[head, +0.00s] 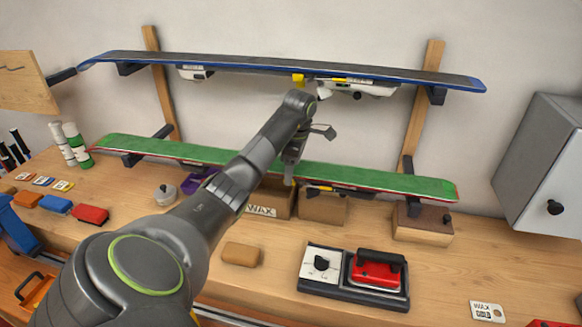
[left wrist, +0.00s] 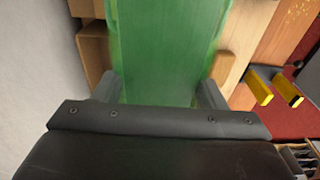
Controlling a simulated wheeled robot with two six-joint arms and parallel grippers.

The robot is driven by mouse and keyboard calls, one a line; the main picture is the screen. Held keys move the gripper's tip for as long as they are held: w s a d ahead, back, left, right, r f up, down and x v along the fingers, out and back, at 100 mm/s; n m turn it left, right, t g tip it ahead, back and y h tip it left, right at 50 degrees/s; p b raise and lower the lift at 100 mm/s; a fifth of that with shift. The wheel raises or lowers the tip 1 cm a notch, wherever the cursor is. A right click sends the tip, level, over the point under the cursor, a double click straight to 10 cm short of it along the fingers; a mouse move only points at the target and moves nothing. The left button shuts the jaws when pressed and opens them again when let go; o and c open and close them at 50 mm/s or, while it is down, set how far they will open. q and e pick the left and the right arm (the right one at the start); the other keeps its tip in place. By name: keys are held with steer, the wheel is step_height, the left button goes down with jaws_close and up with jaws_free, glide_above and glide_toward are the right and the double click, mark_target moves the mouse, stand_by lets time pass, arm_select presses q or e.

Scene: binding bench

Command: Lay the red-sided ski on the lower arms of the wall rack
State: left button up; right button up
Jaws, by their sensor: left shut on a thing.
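The red-sided ski (head: 360,180) lies level, green face up with a thin red edge, in the head view. My left gripper (head: 291,172) is shut on it near its middle, from above. In the left wrist view the fingers (left wrist: 161,92) stand on both sides of the green ski (left wrist: 165,45). The wall rack has two wooden uprights (head: 417,115). Its lower left arm (head: 163,132) and lower right arm (head: 407,164) pass beneath the ski. I cannot tell whether the ski touches them. My right gripper is not in view.
A blue-sided ski (head: 280,68) lies on the upper arms, above the gripper. A WAX box (head: 262,209) and wooden blocks (head: 422,226) stand below the green ski. A red iron (head: 378,270) sits nearer the front. A grey cabinet (head: 540,150) is at right.

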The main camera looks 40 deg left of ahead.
arm_select(q)
steer(key=shift+f, duration=0.1)
stand_by(0.5)
steer(key=shift+d, duration=0.1)
steer(key=o, duration=1.6)
